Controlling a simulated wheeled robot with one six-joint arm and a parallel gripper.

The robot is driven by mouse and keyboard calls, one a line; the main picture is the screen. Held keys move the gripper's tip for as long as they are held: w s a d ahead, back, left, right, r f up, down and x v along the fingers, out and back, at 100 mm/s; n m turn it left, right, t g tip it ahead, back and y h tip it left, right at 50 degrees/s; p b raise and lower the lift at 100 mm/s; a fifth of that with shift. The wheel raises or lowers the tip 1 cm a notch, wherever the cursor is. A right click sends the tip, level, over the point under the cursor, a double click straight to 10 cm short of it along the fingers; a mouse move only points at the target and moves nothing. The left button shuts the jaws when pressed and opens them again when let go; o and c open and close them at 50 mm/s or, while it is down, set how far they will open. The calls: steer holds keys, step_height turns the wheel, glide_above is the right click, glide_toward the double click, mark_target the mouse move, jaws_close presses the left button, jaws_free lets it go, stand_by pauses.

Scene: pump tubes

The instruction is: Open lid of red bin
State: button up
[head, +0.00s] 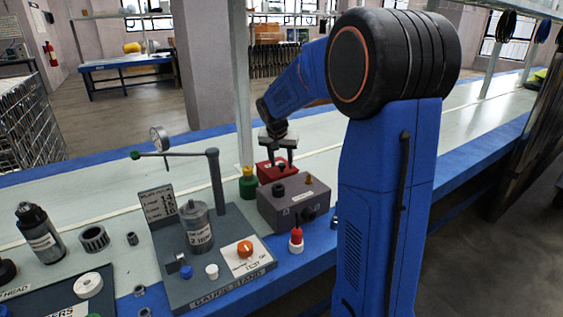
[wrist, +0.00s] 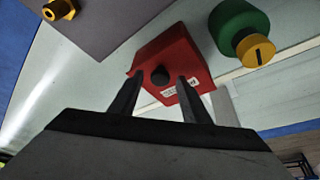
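The red bin (head: 266,170) stands on the bench behind a grey box, its lid on top with a dark round knob. In the wrist view the red bin (wrist: 185,62) shows its lid, the dark knob (wrist: 160,75) and a small white label. My gripper (head: 278,160) is above the bin, pointing down. In the wrist view its two dark fingers (wrist: 158,88) are apart, one on each side of the knob, with a gap between them and the knob. The lid looks closed.
The grey box (head: 290,211) with knobs stands just in front of the bin. A green and yellow container (head: 248,184) is close on its left. The gauge stand (head: 222,267) with a post and arm is further left. The bench behind is clear.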

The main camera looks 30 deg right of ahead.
mark_target(278, 169)
jaws_close()
steer(key=shift+w+r+n+g, duration=0.15)
steer(key=shift+w+r+g, duration=0.5)
steer(key=shift+r+g, duration=0.25)
steer(key=shift+w+r+n+g, duration=0.15)
steer(key=shift+w+r+g, duration=0.5)
steer(key=shift+r+g, duration=0.2)
steer(key=shift+w+a+r+g, duration=0.1)
steer(key=shift+w+r+g, duration=0.65)
steer(key=shift+g, duration=0.25)
steer(key=shift+w+r+g, duration=0.5)
steer(key=shift+w+g, duration=0.3)
steer(key=shift+g, duration=0.15)
steer(key=shift+o, duration=0.4)
jaws_free()
